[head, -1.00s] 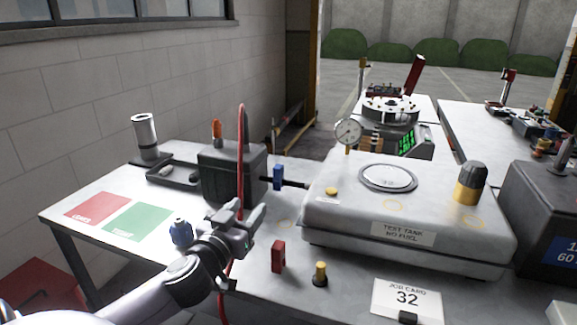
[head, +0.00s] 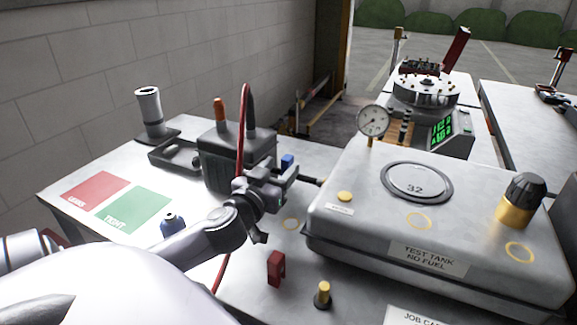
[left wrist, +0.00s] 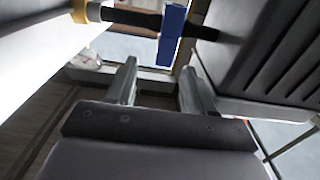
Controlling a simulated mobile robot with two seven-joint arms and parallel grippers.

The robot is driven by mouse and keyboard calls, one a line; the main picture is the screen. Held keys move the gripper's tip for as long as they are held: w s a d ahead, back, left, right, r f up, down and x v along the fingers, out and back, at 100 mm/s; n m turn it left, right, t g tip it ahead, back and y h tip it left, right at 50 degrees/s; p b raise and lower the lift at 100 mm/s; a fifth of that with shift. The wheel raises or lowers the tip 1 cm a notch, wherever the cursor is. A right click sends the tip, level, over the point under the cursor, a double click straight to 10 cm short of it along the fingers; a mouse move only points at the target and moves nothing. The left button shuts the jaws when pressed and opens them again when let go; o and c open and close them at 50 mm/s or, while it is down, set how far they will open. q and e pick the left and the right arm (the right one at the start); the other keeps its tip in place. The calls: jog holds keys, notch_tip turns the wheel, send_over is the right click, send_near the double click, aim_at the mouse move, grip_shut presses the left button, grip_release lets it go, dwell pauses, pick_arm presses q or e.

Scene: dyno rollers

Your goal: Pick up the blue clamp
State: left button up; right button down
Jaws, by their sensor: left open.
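The blue clamp (head: 287,161) sits on the short dark hose between the black box and the test tank, partly hidden behind my left gripper in the head view. In the left wrist view the blue clamp (left wrist: 172,36) is an upright blue bar across the black hose (left wrist: 138,18), ahead of the fingers. My left gripper (head: 278,180) is open and empty, just on the near side of the clamp. In the left wrist view its two fingers (left wrist: 159,72) are spread apart, with the clamp beyond their tips and not between them. My right gripper is not in view.
The black box (head: 222,165) with a red cable stands left of the gripper, and the test tank (head: 360,220) right of it. A red clamp-like block (head: 276,268) and a yellow-topped peg (head: 322,294) stand in front. Red (head: 95,188) and green (head: 133,209) mats lie left.

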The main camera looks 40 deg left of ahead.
aim_at(284, 164)
pick_arm(q)
jog(key=shift+f+p+x, duration=0.2)
jog(key=shift+x, duration=1.1)
jog(key=shift+f+p+x, duration=0.15)
jog(key=shift+f+x, duration=0.05)
jog(key=shift+x, duration=1.15)
jog(key=shift+a, duration=0.2)
jog(key=shift+s, duration=0.1)
grip_shut()
